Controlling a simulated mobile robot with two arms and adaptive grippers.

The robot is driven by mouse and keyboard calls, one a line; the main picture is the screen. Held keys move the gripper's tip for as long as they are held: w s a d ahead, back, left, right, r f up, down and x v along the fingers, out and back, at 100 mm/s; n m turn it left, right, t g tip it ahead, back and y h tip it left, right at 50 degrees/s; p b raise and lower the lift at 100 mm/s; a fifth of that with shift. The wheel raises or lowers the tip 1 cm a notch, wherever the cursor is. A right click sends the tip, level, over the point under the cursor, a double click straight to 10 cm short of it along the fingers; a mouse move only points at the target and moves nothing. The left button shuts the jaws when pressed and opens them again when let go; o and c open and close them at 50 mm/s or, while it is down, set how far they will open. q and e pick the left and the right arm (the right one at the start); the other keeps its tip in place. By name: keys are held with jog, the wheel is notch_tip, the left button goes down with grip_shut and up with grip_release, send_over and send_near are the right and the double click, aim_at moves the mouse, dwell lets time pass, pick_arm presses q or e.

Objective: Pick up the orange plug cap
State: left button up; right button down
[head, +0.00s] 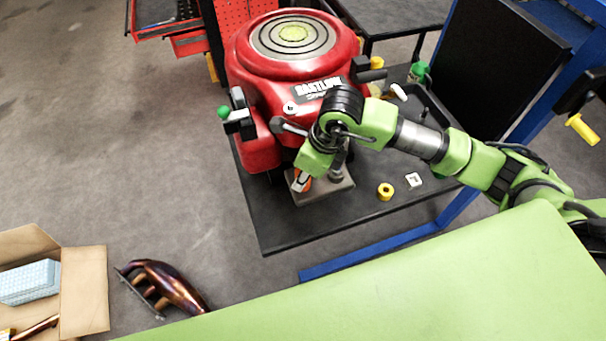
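A small orange piece, which looks like the orange plug cap (306,185), shows at the tip of my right gripper (301,181). It is at the left end of a grey block (327,196) on the dark bench, in front of the red engine (290,75). My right arm comes in from the right and its gripper points down at the cap. The gripper and wrist hide part of the cap, and I cannot tell whether the fingers are closed on it. My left gripper is not in view.
A yellow ring (385,191) and a white tag (413,180) lie on the dark bench (285,233), whose front part is clear. A cardboard box (84,290) and a bronze exhaust manifold (165,285) are on the lower left. A blue frame (385,241) runs along the bench's front right.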

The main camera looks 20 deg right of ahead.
jog(key=shift+r, duration=0.1)
jog(key=shift+r, duration=0.25)
notch_tip(320, 180, up, 3)
jog(key=shift+s+r+p, duration=0.1)
jog(key=shift+r+p, duration=0.1)
jog(key=shift+p, duration=0.8)
jog(key=s+a+r+p, duration=0.2)
jog(key=s+r+p, duration=0.6)
jog(key=s, duration=0.5)
jog(key=w+d+r+m+p, duration=0.2)
jog(key=w+d+m, duration=0.1)
jog(key=w+d, duration=0.7)
jog(key=w, duration=0.3)
jog(key=shift+w+d+t+h, duration=0.25)
jog(key=shift+t+h, duration=0.05)
jog(key=shift+h, duration=0.1)
